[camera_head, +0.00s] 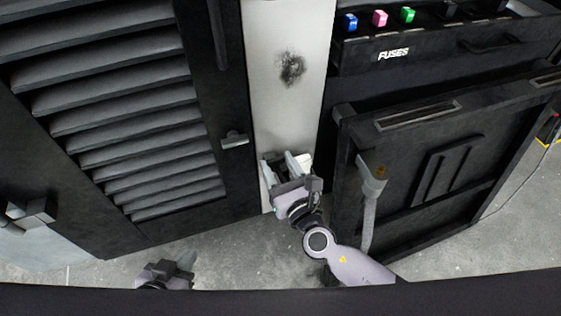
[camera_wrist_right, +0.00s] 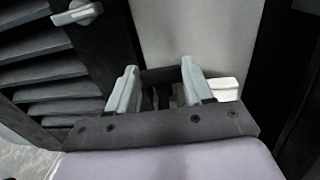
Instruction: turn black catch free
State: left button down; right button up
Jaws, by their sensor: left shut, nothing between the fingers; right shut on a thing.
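My right gripper (camera_head: 287,163) is at the lower end of the pale panel between the louvred door and the black cabinet. In the right wrist view its two grey fingers (camera_wrist_right: 159,85) stand apart, shut on a dark piece (camera_wrist_right: 160,75) that spans the gap between them. This looks like the black catch; its shape and turn are mostly hidden by the fingers and gripper body. A cream piece (camera_wrist_right: 228,88) sits just right of the right finger. My left gripper (camera_head: 175,270) is low at the bottom left, shut and empty, away from the panel.
The black louvred door (camera_head: 120,110) with a small grey handle (camera_head: 234,140) is left of the panel. On the right, a black cabinet door (camera_head: 430,170) carries a pale lever (camera_head: 371,185). Coloured fuses (camera_head: 379,18) sit above. Grey floor (camera_head: 240,240) shows below.

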jog(key=shift+m+t+h, duration=0.3)
jog(key=shift+m+h, duration=0.2)
jog(key=shift+h, duration=0.3)
jog(key=o, duration=1)
jog(key=shift+s, duration=0.1)
jog(key=shift+o, duration=0.2)
jog(key=shift+s, duration=0.1)
jog(key=v, duration=0.7)
